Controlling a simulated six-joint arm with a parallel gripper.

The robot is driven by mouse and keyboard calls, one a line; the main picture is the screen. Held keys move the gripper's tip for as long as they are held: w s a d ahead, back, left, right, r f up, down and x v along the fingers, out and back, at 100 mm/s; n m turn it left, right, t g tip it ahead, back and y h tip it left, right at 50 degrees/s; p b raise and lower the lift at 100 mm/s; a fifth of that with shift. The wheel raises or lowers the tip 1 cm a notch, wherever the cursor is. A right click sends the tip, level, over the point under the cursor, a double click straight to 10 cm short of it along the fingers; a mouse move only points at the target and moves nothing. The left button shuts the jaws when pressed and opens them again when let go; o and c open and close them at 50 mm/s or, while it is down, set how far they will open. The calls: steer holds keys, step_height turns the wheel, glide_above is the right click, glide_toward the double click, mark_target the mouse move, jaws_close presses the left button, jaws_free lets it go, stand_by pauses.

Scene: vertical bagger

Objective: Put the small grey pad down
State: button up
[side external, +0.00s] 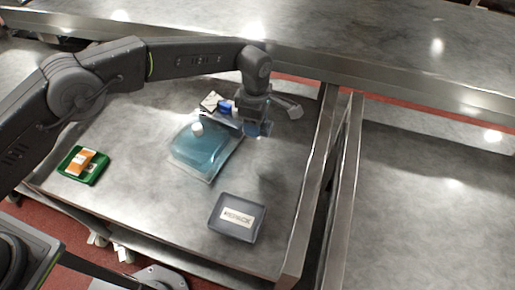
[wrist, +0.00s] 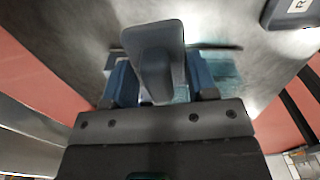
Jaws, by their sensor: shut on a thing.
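My gripper (side external: 258,129) hangs over the steel table, just right of the blue pouch. In the wrist view its two blue fingers (wrist: 162,84) are shut on the small grey pad (wrist: 156,48), a smooth, rounded grey piece that stands out between them. The pad hides part of what lies behind it. In the side view I cannot make the pad out clearly from my gripper's dark parts. Whether it touches the table is not clear.
A clear blue pouch (side external: 205,152) with a white cap lies left of my gripper, with small items (side external: 211,101) behind it. A grey REPACK tray (side external: 237,218) stands in front. A green tray (side external: 83,166) holds an orange packet. Raised metal rails border the right edge.

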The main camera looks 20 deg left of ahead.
mark_target(256, 150)
step_height(256, 150, down, 10)
steer(key=shift+r, duration=0.15)
stand_by(0.3)
steer(key=o, duration=0.8)
steer(key=shift+o, duration=0.2)
